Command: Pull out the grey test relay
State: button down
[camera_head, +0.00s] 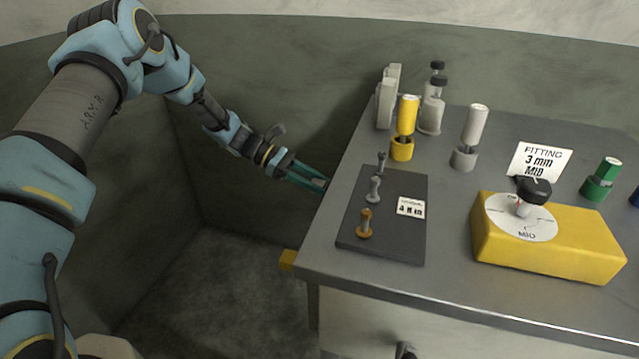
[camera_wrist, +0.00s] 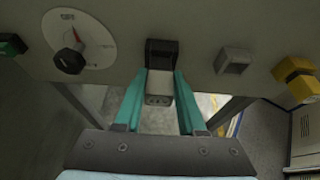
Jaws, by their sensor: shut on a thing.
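My gripper (camera_head: 310,179) reaches down to the left edge of the bench in the head view. In the wrist view its two teal fingers (camera_wrist: 160,88) are shut on a small light grey block, the grey test relay (camera_wrist: 159,85). A black socket (camera_wrist: 162,50) on the grey panel sits right at the relay's far end. I cannot tell whether the relay is seated in it or just clear of it. In the head view the relay and the socket are hidden.
In the wrist view, a dial with a black knob (camera_wrist: 70,61), a grey square fitting (camera_wrist: 233,61) and a yellow fitting (camera_wrist: 294,72) flank the socket. The bench top (camera_head: 450,180) holds several bottles, pegs on a dark plate (camera_head: 400,240) and a yellow box (camera_head: 575,240).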

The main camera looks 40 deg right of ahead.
jog(key=shift+w+a, duration=0.75)
jog(key=shift+w, duration=0.35)
jog(key=shift+w, duration=0.1)
jog(key=shift+w+a+b, duration=0.3)
jog(key=shift+w+a, duration=0.5)
jog(key=shift+w, duration=0.35)
